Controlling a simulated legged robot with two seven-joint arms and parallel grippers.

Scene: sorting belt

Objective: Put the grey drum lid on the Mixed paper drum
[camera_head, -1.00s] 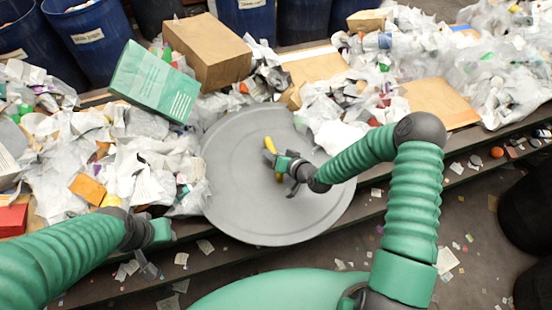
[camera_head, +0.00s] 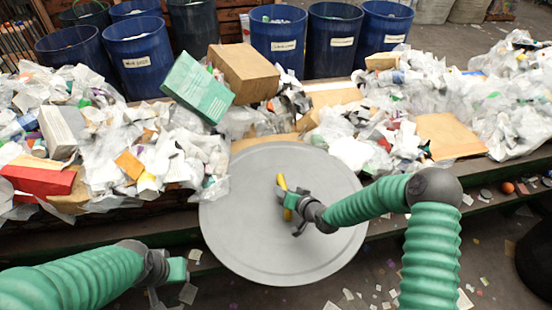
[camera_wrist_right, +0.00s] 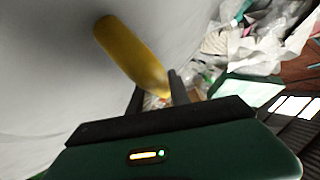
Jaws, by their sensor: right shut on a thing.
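The grey drum lid (camera_head: 255,252) is a wide round disc with a yellow bar handle (camera_head: 281,183). It is in front of the belt's near edge, its face toward me. My right gripper (camera_head: 288,203) is shut on the handle, which also shows in the right wrist view (camera_wrist_right: 130,52) with the lid's pale surface behind it. Several blue drums stand behind the belt. One with a white label (camera_head: 138,48) stands at the left, but the labels are too small to read surely, so I cannot tell which is Mixed paper. My left gripper (camera_head: 172,280) is empty at lower left; its opening is unclear.
Paper and plastic waste (camera_head: 150,140) heaps the belt. A green box (camera_head: 197,88) and a brown carton (camera_head: 243,72) stick up between the lid and the drums. A flat brown card (camera_head: 450,136) lies to the right. The floor in front holds scattered scraps.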

